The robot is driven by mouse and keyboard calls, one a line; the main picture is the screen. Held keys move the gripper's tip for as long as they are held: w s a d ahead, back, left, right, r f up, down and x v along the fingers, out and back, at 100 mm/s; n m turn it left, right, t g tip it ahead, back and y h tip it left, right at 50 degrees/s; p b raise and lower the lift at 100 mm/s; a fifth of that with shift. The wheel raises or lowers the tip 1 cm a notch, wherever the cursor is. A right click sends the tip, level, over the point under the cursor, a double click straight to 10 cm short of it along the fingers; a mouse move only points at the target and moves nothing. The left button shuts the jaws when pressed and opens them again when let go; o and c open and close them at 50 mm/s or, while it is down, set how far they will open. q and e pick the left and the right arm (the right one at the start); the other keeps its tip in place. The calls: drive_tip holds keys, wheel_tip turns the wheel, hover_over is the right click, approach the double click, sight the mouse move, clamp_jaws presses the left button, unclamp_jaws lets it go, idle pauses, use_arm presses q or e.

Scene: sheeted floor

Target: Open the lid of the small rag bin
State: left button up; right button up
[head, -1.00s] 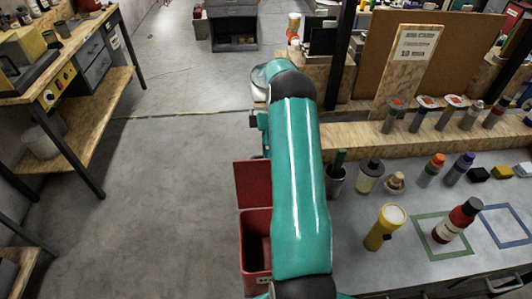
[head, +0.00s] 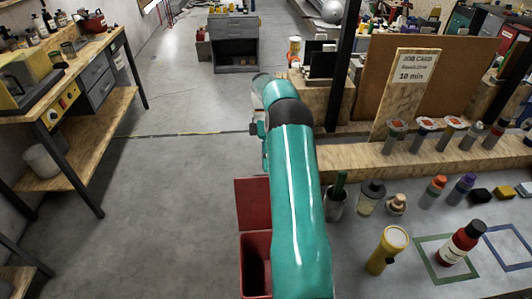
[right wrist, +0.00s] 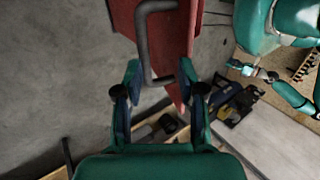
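The small red rag bin (head: 255,265) stands on the floor left of the workbench in the head view, partly hidden by my right arm. Its red lid (head: 253,203) stands raised at the bin's far side, and the bin's dark inside shows. In the right wrist view the red lid (right wrist: 178,35) carries a dark bar handle (right wrist: 146,45). My right gripper (right wrist: 160,70) is open, its fingers apart on either side of the handle's lower end, with no clear contact. In the head view it is mostly hidden behind my arm.
The workbench (head: 350,270) on the right holds a yellow flashlight (head: 388,250), a red bottle (head: 461,243) and several smaller items. A wooden bench (head: 85,130) stands at the left. Grey floor (head: 160,220) is clear between them.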

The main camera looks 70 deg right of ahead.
drive_tip(key=shift+v, duration=1.6)
